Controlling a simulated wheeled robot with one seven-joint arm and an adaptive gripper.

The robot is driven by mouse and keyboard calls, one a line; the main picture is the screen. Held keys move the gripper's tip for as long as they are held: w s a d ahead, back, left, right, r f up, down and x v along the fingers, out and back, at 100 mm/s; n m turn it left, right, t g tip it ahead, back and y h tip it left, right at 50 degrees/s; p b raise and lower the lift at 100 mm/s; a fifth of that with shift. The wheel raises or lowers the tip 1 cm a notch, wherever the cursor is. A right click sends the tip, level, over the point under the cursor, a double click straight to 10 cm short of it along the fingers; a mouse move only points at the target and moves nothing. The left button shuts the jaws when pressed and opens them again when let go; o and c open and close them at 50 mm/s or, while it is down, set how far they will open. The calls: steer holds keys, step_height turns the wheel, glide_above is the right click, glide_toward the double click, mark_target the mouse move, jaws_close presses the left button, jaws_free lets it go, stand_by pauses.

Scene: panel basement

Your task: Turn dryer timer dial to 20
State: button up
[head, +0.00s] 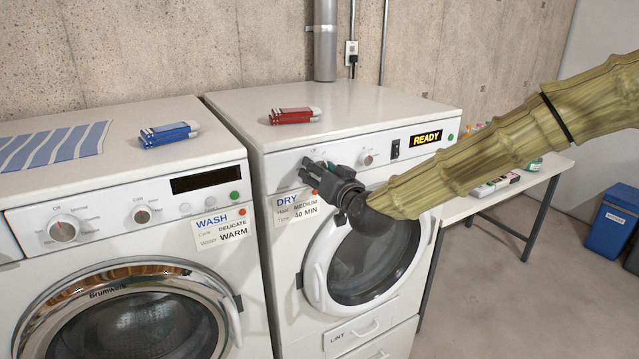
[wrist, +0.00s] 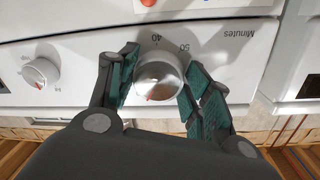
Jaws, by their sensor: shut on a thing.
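The timer dial (wrist: 158,76) on the dryer's front panel is a round silver knob with a red mark. In the wrist view "Minutes", 40 and 50 read upside down at its top side. The red mark sits at the dial's lower edge in that view, away from 40 and 50; the scale there is hidden. My gripper (wrist: 161,68) is shut on the dial, with a green-padded finger on each side. In the head view my gripper (head: 318,174) covers most of the dial at the left of the white dryer's panel (head: 425,121).
A second dial (head: 367,158) is right of my gripper, beside a black switch (head: 395,149) and a lit READY display (head: 426,139). A card (head: 297,207) reads DRY, MEDIUM, 40 MIN. The round door (head: 370,265) is below. The washer (head: 125,225) stands left.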

steer(key=shift+r+m+g+y+b, duration=0.1)
steer(key=shift+m+g+y+b, duration=0.1)
steer(key=shift+m+b, duration=2.2)
steer(key=shift+r+m+g+y+b, duration=0.1)
steer(key=shift+m+g+y+b, duration=0.1)
steer(key=shift+m+b, duration=2.15)
steer(key=shift+m+p, duration=0.4)
steer(key=shift+m, duration=0.25)
steer(key=o, duration=1)
